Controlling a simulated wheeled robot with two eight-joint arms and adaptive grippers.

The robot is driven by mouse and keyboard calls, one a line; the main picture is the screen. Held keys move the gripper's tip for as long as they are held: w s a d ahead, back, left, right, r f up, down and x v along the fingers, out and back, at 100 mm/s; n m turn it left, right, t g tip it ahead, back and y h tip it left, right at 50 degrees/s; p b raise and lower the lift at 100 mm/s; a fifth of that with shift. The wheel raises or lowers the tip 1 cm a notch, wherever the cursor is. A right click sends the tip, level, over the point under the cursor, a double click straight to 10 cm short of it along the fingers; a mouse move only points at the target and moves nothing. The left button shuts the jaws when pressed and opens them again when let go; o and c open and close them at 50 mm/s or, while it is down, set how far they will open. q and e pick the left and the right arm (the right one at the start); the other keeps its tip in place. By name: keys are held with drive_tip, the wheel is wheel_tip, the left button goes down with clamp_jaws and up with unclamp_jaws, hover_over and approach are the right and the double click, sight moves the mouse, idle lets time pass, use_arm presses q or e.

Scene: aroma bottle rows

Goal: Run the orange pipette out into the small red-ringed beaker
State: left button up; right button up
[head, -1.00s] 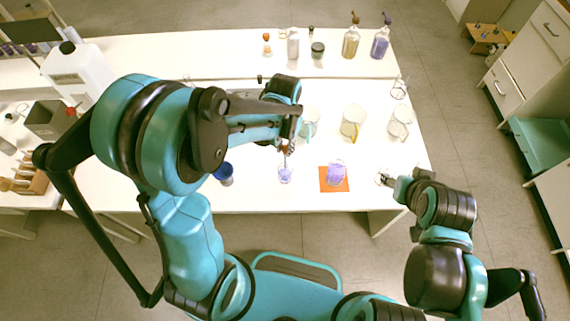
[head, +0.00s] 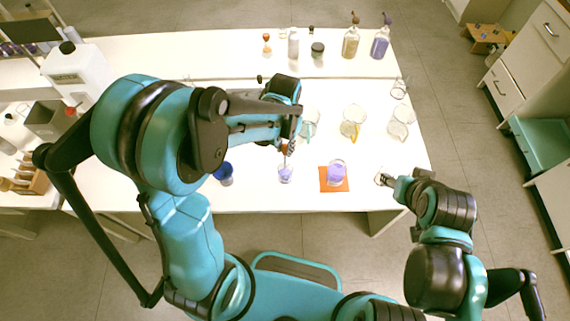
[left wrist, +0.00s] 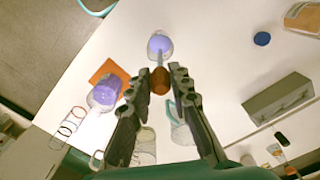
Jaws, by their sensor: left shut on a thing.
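My left gripper (left wrist: 159,84) is shut on the orange pipette (left wrist: 160,79), whose bulb sits between the fingertips. Its stem points down at a small beaker (left wrist: 160,45) with purple liquid; whether the tip touches the liquid is unclear. In the head view the left gripper (head: 289,143) is above this small beaker (head: 285,174). I cannot make out a red ring on it. A glass with red and dark rings (left wrist: 69,125) stands near the table corner in the left wrist view.
A beaker of purple liquid (head: 336,172) stands on an orange mat (head: 325,186) right of the small beaker. A blue cup (head: 224,174) stands to the left. Beakers with a yellow handle (head: 352,120) and others stand behind. Bottles (head: 351,42) line the back shelf.

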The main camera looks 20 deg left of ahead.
use_arm(q)
drive_tip(key=shift+r, duration=0.1)
drive_tip(key=shift+r+p, duration=1.5)
drive_tip(key=shift+r, duration=0.45)
